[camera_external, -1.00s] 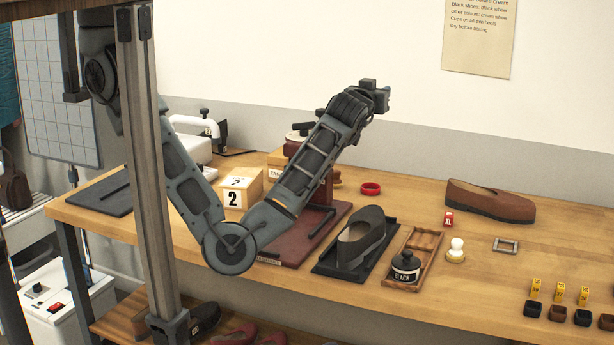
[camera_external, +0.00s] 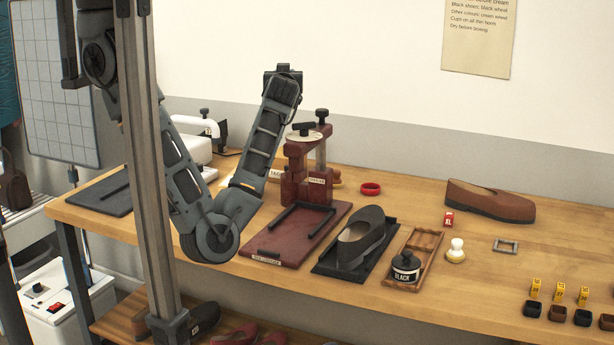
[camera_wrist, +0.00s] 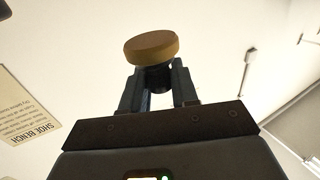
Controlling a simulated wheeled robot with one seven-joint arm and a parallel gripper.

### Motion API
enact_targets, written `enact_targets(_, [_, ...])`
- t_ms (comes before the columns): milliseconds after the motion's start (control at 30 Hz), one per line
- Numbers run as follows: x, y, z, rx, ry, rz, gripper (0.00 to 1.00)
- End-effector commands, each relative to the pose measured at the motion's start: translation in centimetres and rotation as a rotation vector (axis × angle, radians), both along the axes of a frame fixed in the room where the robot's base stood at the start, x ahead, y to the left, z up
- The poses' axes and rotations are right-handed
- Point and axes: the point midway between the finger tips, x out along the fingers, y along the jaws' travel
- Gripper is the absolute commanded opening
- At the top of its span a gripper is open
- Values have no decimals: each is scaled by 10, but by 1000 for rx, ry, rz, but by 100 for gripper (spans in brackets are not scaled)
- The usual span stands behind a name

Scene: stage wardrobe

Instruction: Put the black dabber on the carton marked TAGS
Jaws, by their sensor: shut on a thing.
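In the wrist view my gripper (camera_wrist: 158,88) is shut on the black dabber (camera_wrist: 152,48). The dabber has a round tan pad facing up and outward and a dark body between the fingers. In the external view my gripper (camera_external: 283,70) is raised high above the back of the bench, and the dabber cannot be made out there. The carton marked TAGS (camera_external: 276,175) stands at the back of the bench, low behind my forearm. Only a sliver with its label shows; my arm and the red press hide the rest.
A dark red press (camera_external: 304,170) stands right beside the carton.

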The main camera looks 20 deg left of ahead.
Motion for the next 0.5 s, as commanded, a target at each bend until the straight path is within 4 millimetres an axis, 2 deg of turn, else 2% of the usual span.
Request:
enact_targets(300, [15,19,-49,10,2,-42,0])
enact_targets(500, [24,34,-73,8,2,-65,0])
